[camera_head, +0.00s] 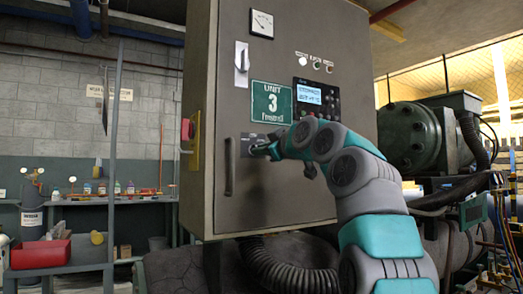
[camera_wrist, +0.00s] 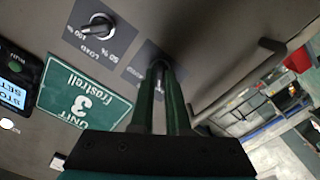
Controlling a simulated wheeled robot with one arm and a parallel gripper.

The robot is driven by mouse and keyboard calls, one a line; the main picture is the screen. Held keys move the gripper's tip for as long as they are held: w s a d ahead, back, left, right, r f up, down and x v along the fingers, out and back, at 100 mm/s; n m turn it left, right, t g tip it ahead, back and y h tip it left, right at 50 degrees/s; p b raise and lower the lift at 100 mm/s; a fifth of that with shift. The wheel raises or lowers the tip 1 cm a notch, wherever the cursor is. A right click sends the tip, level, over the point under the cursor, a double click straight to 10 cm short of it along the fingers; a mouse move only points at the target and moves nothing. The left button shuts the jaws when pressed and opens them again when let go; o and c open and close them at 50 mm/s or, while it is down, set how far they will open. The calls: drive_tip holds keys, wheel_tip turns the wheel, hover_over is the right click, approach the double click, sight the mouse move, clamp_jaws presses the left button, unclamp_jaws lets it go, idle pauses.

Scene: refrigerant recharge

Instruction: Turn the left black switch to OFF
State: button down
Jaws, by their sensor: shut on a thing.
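The grey control cabinet (camera_head: 285,100) carries a green UNIT 3 sign (camera_head: 271,102). The left black switch (camera_wrist: 160,68) sits on a dark plate below the sign, its label partly covered by my fingers. My gripper (camera_head: 262,149) reaches in from the right and is shut on this switch, a finger on each side. In the head view the gripper hides most of the switch, and I cannot read its setting. A second black switch, marked LOAD with 50 % and 100 % (camera_wrist: 97,27), is on its own plate beside it, apart from my fingers.
A vertical door handle (camera_head: 228,166) stands out close to the left of the gripped switch.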

idle(0.3)
drive_tip(key=shift+m, duration=1.2)
